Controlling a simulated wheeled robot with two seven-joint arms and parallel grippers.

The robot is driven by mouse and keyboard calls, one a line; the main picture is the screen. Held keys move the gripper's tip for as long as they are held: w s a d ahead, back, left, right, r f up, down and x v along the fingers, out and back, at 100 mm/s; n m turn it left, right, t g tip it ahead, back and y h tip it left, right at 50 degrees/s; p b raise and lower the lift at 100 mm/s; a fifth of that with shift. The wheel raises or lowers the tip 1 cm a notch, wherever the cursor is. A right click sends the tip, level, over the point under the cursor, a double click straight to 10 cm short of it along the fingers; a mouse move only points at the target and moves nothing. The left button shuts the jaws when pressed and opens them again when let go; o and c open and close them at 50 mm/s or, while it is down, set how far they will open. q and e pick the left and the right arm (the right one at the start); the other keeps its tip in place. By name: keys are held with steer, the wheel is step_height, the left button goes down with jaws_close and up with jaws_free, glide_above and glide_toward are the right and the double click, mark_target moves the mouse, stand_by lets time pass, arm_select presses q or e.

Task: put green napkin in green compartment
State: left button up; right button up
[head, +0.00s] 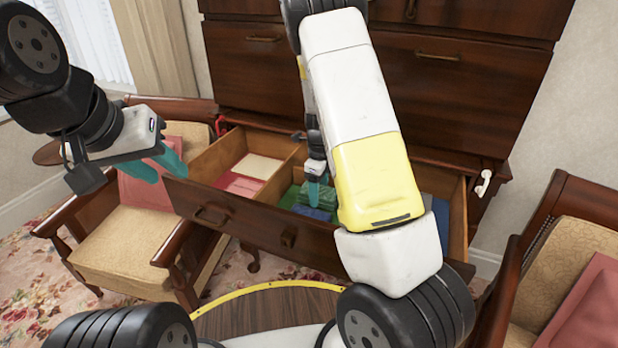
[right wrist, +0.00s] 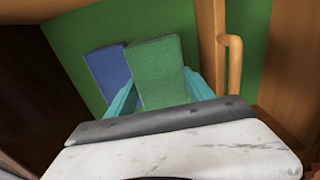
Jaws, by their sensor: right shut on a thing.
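The green napkin (right wrist: 160,72) is a folded rectangle between the teal fingers of my right gripper (right wrist: 160,100) in the right wrist view. The right gripper is shut on it. It is over the green compartment (right wrist: 205,55), whose green floor shows around it. In the head view the right gripper (head: 316,182) reaches down into the middle of the open drawer, at the green napkin (head: 320,195). My own right arm hides part of the drawer. My left gripper (head: 158,168) is open and empty, left of the drawer front.
A blue napkin (right wrist: 108,74) lies beside the green one in the green compartment. The drawer's left compartment holds red (head: 238,184) and cream napkins (head: 258,166). Armchairs (head: 130,225) flank the drawer.

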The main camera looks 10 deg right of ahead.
steer(key=shift+f, duration=0.35)
